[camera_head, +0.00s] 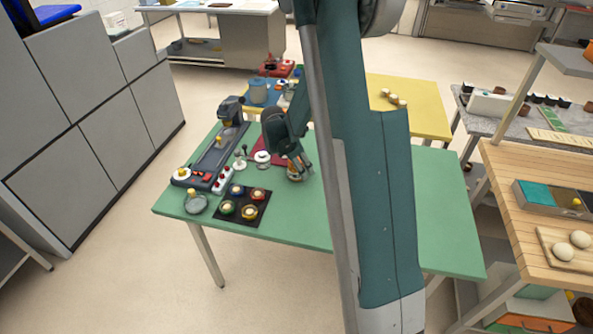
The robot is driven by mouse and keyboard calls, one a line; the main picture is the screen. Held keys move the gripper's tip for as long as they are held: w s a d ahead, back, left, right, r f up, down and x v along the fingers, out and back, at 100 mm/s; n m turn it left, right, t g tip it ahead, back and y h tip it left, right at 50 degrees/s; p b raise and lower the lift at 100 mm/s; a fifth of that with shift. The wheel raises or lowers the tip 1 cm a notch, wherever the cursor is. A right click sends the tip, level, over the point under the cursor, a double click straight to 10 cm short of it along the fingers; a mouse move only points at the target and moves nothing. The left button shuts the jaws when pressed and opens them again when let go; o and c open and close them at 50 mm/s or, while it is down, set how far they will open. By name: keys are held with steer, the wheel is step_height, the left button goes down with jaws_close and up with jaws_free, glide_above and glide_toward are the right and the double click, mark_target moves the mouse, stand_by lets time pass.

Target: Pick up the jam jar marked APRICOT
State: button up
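My gripper (297,166) points down over the green table, left of my own arm, which fills the middle of the view. Right below its fingertips is a small round amber-brown thing (295,177), partly covered by the fingers. It may be a jam jar, but no label can be read at this size. I cannot tell whether the fingers touch it or how far apart they are. No marking APRICOT is legible anywhere.
A black mat (243,219) holds several round items with coloured rims. A long grey device (217,152), a red-and-white block (222,180) and a glass dish (195,204) stand on the left. The green table's right part (440,215) is bare. A wooden bench (530,215) stands right.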

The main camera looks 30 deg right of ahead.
steer(key=shift+r, duration=0.1)
steer(key=shift+r+p, duration=0.7)
steer(key=shift+r, duration=4.25)
